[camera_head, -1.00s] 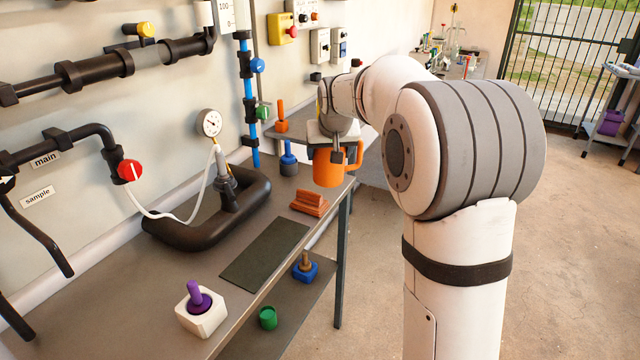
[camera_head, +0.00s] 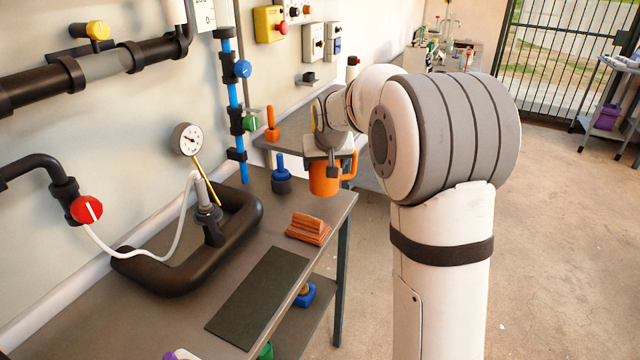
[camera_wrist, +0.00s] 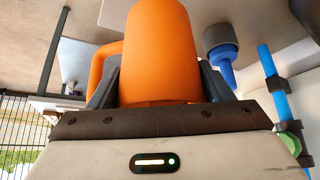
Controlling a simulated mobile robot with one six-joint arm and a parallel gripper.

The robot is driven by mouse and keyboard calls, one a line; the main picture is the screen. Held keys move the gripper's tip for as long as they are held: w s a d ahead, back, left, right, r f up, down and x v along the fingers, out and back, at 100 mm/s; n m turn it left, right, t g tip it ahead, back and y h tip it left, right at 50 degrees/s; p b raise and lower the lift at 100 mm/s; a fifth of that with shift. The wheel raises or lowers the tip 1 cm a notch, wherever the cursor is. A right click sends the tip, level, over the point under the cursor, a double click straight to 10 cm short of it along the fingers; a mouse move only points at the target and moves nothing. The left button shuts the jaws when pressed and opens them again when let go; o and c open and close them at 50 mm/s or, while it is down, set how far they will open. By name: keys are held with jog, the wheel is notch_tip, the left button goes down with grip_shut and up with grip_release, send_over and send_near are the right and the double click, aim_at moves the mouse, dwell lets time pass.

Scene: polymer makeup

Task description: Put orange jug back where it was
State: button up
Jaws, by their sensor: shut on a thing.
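The orange jug (camera_head: 324,181) has a handle on its right side in the head view. My gripper (camera_head: 333,158) is shut on it and holds it near the right end of the grey workbench (camera_head: 229,238). I cannot tell from the head view whether its base touches the bench. In the wrist view the jug (camera_wrist: 159,55) fills the middle, between my gripper's dark fingers (camera_wrist: 160,88), with its handle to the left.
A blue-topped grey stopper (camera_head: 281,178) stands left of the jug. A black pipe loop with a gauge (camera_head: 187,140) occupies the bench's left side. An orange-handled item (camera_head: 271,125) stands behind.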

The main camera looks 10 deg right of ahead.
aim_at(324, 177)
jog(key=shift+a+f, duration=0.15)
jog(key=shift+f, duration=2.35)
jog(key=o, duration=1.4)
jog(key=shift+c, duration=0.2)
jog(key=shift+s+r, duration=0.15)
jog(key=shift+r, duration=0.25)
jog(key=v, duration=1.1)
jog(key=s+f+g, duration=0.1)
jog(key=s+f, duration=0.2)
jog(key=s, duration=0.7)
jog(key=s+f+g, duration=0.2)
jog(key=s+f, duration=0.1)
jog(key=s, duration=0.7)
jog(key=s+f+g, duration=0.1)
jog(key=s+f, duration=0.2)
jog(key=s, duration=0.7)
jog(key=shift+s, duration=0.3)
